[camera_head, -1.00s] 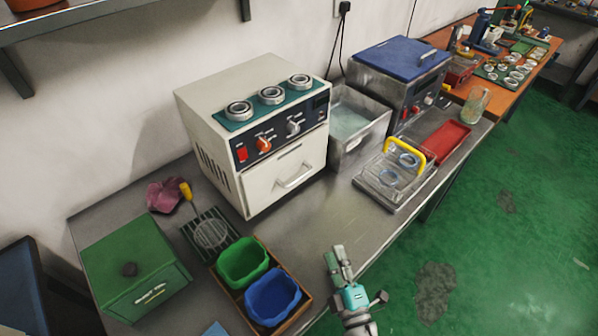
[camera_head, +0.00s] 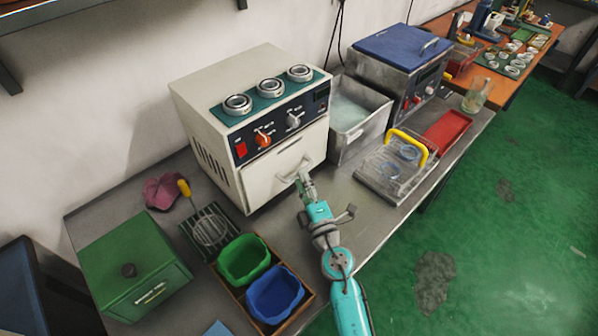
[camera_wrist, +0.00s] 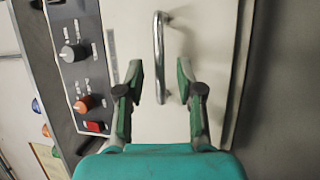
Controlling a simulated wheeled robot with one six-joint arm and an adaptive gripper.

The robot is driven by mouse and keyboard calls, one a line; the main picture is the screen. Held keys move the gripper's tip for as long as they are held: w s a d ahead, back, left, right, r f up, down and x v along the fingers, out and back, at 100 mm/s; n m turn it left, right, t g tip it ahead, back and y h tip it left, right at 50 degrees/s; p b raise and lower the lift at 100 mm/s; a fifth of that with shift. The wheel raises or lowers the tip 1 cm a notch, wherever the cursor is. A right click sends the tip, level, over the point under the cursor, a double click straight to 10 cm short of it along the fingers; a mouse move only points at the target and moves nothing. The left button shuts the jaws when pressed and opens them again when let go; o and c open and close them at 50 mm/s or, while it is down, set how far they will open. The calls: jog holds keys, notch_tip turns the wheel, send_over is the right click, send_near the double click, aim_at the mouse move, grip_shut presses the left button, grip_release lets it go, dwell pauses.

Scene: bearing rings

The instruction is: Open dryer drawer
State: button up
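The dryer (camera_head: 190,98) is a cream box on the steel bench with a dark control panel. Its front drawer (camera_head: 266,180) is closed, with a silver bar handle. In the wrist view the handle (camera_wrist: 159,50) runs upright in the picture over the cream drawer front (camera_wrist: 130,22). My gripper (camera_head: 303,176) is at the drawer front by the handle. In the wrist view my gripper (camera_wrist: 160,82) is open, its fingers on either side of the handle's near end.
Three bearing rings sit on a teal mat (camera_head: 252,107) on the dryer. A steel water tank (camera_head: 345,148) stands right of it. A wooden tray (camera_head: 307,296) with green and blue bins and a green box (camera_head: 125,250) are at front left. Bench space before the drawer is clear.

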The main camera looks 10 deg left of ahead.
jog(key=shift+x, duration=1.6)
grip_shut()
